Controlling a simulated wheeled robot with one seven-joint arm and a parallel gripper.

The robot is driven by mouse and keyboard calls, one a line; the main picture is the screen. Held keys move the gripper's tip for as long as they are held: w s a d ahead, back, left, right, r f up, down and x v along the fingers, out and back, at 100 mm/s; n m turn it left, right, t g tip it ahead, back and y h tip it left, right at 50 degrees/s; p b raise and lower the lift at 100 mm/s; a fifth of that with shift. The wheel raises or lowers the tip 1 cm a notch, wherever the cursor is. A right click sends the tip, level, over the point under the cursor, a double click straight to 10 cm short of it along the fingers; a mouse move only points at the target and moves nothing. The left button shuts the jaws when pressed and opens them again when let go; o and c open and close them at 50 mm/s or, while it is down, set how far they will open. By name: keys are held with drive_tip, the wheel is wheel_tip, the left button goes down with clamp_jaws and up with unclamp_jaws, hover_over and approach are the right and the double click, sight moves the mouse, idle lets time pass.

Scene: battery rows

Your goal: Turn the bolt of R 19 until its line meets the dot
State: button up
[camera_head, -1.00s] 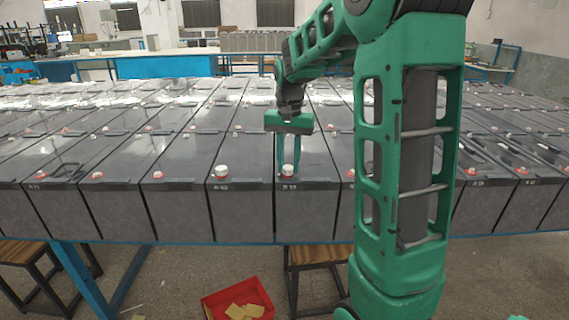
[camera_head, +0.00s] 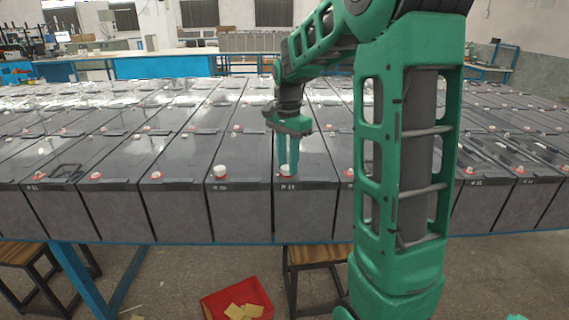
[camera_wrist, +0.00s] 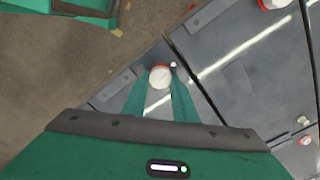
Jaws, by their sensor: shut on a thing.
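My gripper (camera_head: 288,170) points down at the front edge of a dark grey battery (camera_head: 305,208) in the front row. Its two green fingers are shut on a white round bolt (camera_head: 285,170) with a red ring at its base. The battery's small white label (camera_head: 288,187) is too blurred to read surely. In the wrist view, the bolt (camera_wrist: 160,76) sits between the fingertips (camera_wrist: 160,84). A small pale dot (camera_wrist: 173,64) lies just beside it. I cannot make out the line on the bolt.
Rows of similar batteries stand close on both sides and behind. Another white bolt (camera_head: 220,171) is on the battery to the left. A red bin (camera_head: 213,305) with yellow pieces and a stool (camera_head: 318,256) stand below the front edge.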

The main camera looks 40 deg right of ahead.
sight(285, 166)
drive_tip(key=shift+w+a+r, duration=0.1)
drive_tip(key=shift+w+a, duration=0.15)
drive_tip(key=shift+w, duration=0.05)
drive_tip(key=o, duration=1)
drive_tip(key=shift+w, duration=0.1)
drive_tip(key=shift+o, duration=0.2)
drive_tip(key=shift+s+d, duration=0.1)
drive_tip(key=shift+s, duration=0.1)
wheel_tip(285, 166, up, 11)
drive_tip(key=shift+f, duration=0.2)
drive_tip(key=shift+w, duration=0.1)
drive_tip(key=s+a+f+n, duration=0.1)
drive_tip(key=s+f+n, duration=0.2)
drive_tip(key=s, duration=0.6)
drive_tip(key=s+a+f+n, duration=0.1)
drive_tip(key=s+f+n, duration=0.2)
drive_tip(key=s+f, duration=0.3)
drive_tip(key=s+a+f+n, duration=0.1)
drive_tip(key=s+f+n, duration=0.2)
drive_tip(key=s, duration=1.1)
wheel_tip(285, 166, down, 2)
drive_tip(key=shift+s+a+f+n, duration=0.2)
drive_tip(key=shift+s+a+n, duration=0.05)
drive_tip(key=shift+a+n, duration=0.05)
